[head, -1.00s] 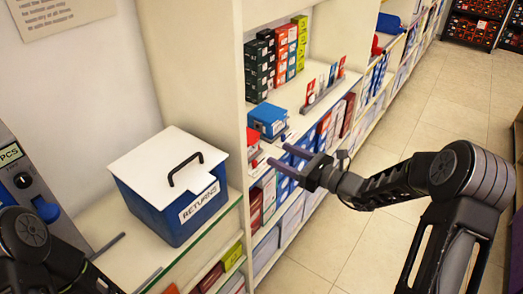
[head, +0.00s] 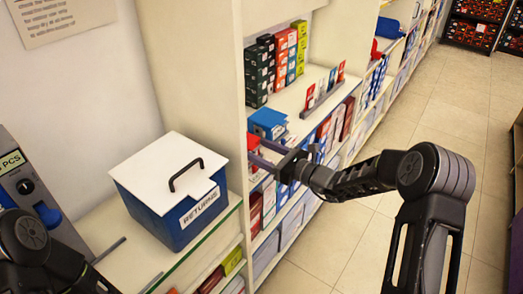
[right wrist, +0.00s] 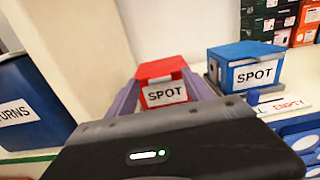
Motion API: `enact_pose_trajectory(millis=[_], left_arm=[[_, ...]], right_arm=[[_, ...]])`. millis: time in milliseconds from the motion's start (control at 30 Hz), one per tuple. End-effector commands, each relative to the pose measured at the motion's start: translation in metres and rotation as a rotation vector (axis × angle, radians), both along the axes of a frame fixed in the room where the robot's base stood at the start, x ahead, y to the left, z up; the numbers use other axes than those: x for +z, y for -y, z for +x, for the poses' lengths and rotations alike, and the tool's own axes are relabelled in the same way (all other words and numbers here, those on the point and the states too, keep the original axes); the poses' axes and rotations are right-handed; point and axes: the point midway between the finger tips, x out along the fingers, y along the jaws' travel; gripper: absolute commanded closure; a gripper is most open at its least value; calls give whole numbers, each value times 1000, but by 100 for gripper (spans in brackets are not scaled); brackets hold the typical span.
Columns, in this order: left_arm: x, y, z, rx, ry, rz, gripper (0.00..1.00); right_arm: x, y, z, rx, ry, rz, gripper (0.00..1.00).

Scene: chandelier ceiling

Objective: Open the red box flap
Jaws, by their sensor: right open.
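The red box (right wrist: 162,70) has a red lid flap, closed, and a white SPOT label on its front in the right wrist view. In the head view only a red sliver of it (head: 253,140) shows beside the shelf's upright panel. My right gripper (head: 261,153) is open and reaches over the shelf at the red box. In the right wrist view its two fingers lie on either side of the box's front; contact cannot be told. My left gripper (head: 130,264) is low at the left, with its two fingers apart and empty.
A blue SPOT box (right wrist: 245,68) stands just right of the red one, with an EMPTY label (right wrist: 288,106) in front. The upright panel (head: 208,100) separates them from the blue RETURNS box (head: 170,175). Stacked small boxes (head: 260,75) stand behind. The aisle floor is clear.

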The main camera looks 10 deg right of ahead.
Motion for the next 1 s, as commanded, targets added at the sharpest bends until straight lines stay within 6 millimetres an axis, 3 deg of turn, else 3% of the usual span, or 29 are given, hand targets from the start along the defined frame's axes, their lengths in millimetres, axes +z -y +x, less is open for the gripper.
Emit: enact_pose_trajectory(millis=[267, 1000], left_arm=[[0, 0, 0, 0, 0, 0, 64], [0, 0, 0, 0, 0, 0, 64]], right_arm=[[0, -1, 2, -1, 0, 0, 39], [0, -1, 2, -1, 0, 0, 99]])
